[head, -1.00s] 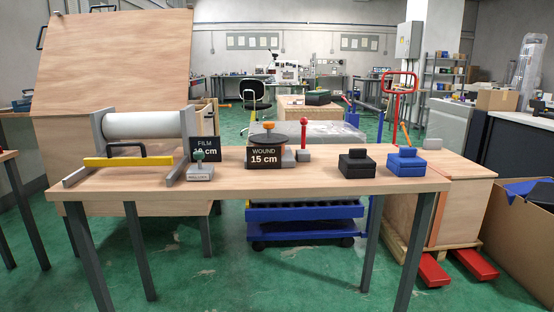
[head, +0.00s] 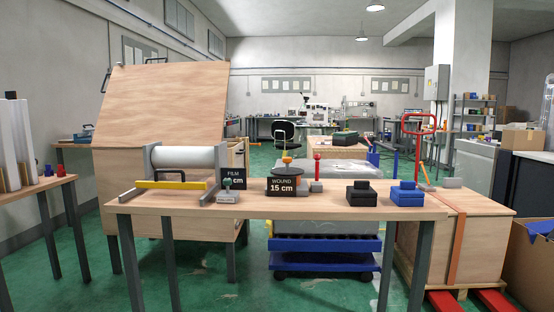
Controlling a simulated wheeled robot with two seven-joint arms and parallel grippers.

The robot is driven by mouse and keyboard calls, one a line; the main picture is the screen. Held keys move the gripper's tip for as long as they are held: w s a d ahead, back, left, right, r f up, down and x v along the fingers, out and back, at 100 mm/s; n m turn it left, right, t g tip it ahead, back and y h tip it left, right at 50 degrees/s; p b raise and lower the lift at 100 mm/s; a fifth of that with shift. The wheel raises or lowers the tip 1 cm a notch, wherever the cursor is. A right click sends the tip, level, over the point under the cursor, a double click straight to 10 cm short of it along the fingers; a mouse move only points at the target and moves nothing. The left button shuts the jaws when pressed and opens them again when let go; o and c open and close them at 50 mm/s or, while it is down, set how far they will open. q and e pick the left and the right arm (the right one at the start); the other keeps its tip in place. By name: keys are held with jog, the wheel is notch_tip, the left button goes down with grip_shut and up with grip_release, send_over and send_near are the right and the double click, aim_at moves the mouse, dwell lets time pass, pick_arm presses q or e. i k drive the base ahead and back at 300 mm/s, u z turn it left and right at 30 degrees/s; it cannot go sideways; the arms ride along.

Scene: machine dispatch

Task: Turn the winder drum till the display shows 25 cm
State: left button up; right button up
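The black WOUND display (head: 282,187) reads 15 cm. A white film roll (head: 184,157) lies between grey side plates at the table's left end, with a yellow bar (head: 172,185) and black handle in front. Neither of my grippers is in view.
A red-knobbed lever (head: 317,168) stands right of the drum. A black box (head: 361,195) and a blue box (head: 407,195) sit farther right on the table (head: 330,209). A blue cart (head: 322,254) stands behind the table. Green floor shows free around it.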

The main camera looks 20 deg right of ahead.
aim_at(286, 171)
jog(key=u, duration=0.35)
jog(key=i, duration=1.05)
jog(key=u, duration=0.05)
